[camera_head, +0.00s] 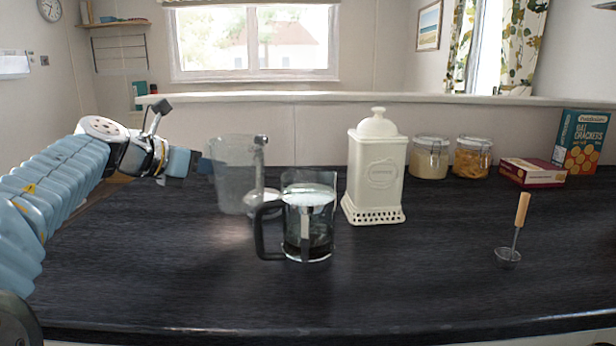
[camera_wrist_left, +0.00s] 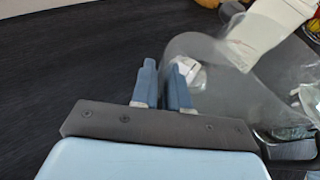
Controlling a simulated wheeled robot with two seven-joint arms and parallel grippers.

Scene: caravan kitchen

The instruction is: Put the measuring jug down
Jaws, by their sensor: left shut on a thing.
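The clear measuring jug (camera_head: 232,178) is upright over the dark worktop, left of the centre, in the head view. My left gripper (camera_head: 203,165) comes in from the left and is shut on the jug's left side near the upper part. In the left wrist view the fingers (camera_wrist_left: 163,90) are close together at the edge of the jug's clear wall (camera_wrist_left: 225,90). The jug's dark-topped right edge shows beside the cafetière. I cannot tell whether the jug's base touches the worktop. My right gripper is not in view.
A glass cafetière (camera_head: 310,215) stands close in front and right of the jug. A cream canister (camera_head: 377,170) is right of it. Jars (camera_head: 430,160), boxes (camera_head: 532,172) and a wooden-handled tool (camera_head: 517,230) are further right. The worktop's front left (camera_head: 150,280) is clear.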

